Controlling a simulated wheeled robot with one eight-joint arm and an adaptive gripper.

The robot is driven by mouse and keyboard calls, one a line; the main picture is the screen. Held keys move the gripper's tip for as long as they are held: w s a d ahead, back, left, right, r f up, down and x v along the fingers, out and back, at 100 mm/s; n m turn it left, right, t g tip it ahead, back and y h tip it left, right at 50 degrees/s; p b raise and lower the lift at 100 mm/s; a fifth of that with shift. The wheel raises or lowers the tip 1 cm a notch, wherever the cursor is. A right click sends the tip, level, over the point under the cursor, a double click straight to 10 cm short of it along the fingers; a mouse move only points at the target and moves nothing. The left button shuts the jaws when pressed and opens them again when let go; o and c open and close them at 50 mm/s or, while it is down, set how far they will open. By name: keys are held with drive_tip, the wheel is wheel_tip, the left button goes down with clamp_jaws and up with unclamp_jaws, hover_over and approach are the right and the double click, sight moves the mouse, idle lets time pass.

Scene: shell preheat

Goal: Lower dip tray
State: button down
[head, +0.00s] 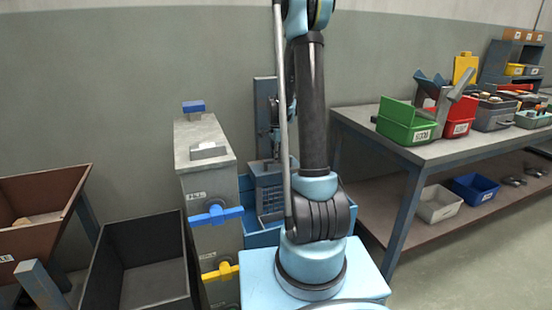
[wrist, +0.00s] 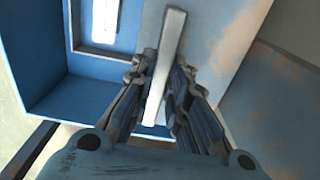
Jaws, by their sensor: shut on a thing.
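In the wrist view my gripper (wrist: 160,85) has its two dark fingers shut on a pale straight bar (wrist: 173,40). I cannot tell for sure whether the bar is the dip tray's handle. A grey, basket-like tray (head: 268,194) shows in the head view in front of a grey upright (head: 263,92), partly hidden by my arm. A blue tank (head: 258,238) is below it; a blue open box (wrist: 55,85) shows at the left of the wrist view. In the head view my gripper is mostly hidden behind my arm.
A grey cabinet (head: 203,150) with a blue handle (head: 217,214) and a yellow handle (head: 221,271) stands left of the tank. A dark open bin (head: 150,285) is at front left. A workbench (head: 440,151) with a green bin (head: 404,127) is on the right.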

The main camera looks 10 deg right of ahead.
drive_tip(key=c, duration=1.6)
unclamp_jaws()
drive_tip(key=shift+f, duration=0.1)
drive_tip(key=shift+o, duration=0.2)
wheel_tip(320, 180, up, 12)
